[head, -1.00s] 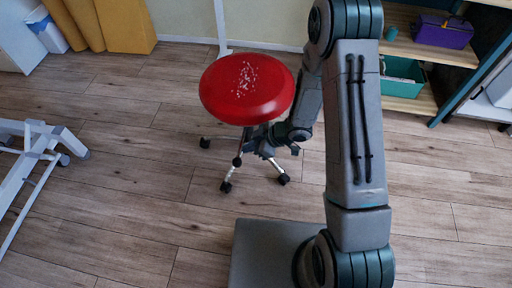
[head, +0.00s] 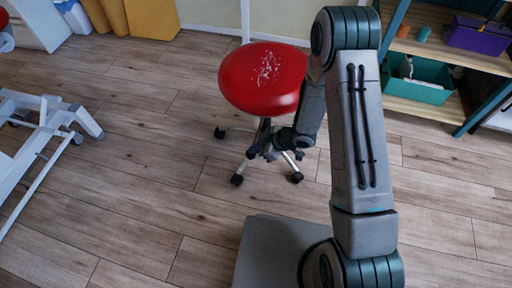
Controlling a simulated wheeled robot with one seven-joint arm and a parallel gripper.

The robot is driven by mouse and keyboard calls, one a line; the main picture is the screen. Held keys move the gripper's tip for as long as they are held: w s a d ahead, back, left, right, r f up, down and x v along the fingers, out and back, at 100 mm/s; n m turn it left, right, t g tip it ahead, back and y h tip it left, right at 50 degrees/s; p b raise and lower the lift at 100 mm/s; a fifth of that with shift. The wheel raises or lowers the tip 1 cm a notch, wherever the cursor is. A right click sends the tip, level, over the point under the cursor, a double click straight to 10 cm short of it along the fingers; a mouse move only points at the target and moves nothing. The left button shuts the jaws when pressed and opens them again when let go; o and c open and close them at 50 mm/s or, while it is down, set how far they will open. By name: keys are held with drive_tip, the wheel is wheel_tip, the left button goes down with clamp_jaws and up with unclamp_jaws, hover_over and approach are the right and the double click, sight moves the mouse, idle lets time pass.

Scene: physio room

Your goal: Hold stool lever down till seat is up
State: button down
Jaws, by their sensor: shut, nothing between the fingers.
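The stool has a round red seat (head: 263,78) with pale speckles on top. It stands upright on a chrome base with black casters (head: 237,180). My arm reaches in from the right, and my gripper (head: 262,149) is just below the seat's front edge, in front of the stool's column. The gripper looks small and dark, and its fingers are shut with nothing between them. The lever is not clear against the dark gripper and column, so I cannot tell whether the fingers touch it or whether it is pressed.
A white metal frame (head: 45,135) on wheels stands at the left. Shelves at the upper right hold a purple box (head: 478,36) and a green bin (head: 418,80). Yellow padded blocks (head: 150,18) lean at the back left. The wooden floor around the stool is clear.

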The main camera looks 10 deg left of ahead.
sight(255, 155)
drive_tip(key=f, duration=0.2)
drive_tip(key=f+b, duration=0.1)
drive_tip(key=shift+s, duration=0.25)
drive_tip(key=shift+r, duration=0.15)
drive_tip(key=shift+r+p, duration=0.15)
drive_tip(key=shift+p, duration=0.15)
idle(0.8)
drive_tip(key=shift+r+p, duration=1.15)
drive_tip(key=shift+r, duration=0.05)
wheel_tip(255, 155, up, 3)
drive_tip(key=p, duration=0.3)
drive_tip(key=shift+s+r, duration=0.1)
drive_tip(key=p+v, duration=0.3)
drive_tip(key=v, duration=0.6)
drive_tip(key=shift+s+d+r+p, duration=0.2)
drive_tip(key=shift+d+r+p, duration=0.1)
drive_tip(key=shift+p, duration=0.1)
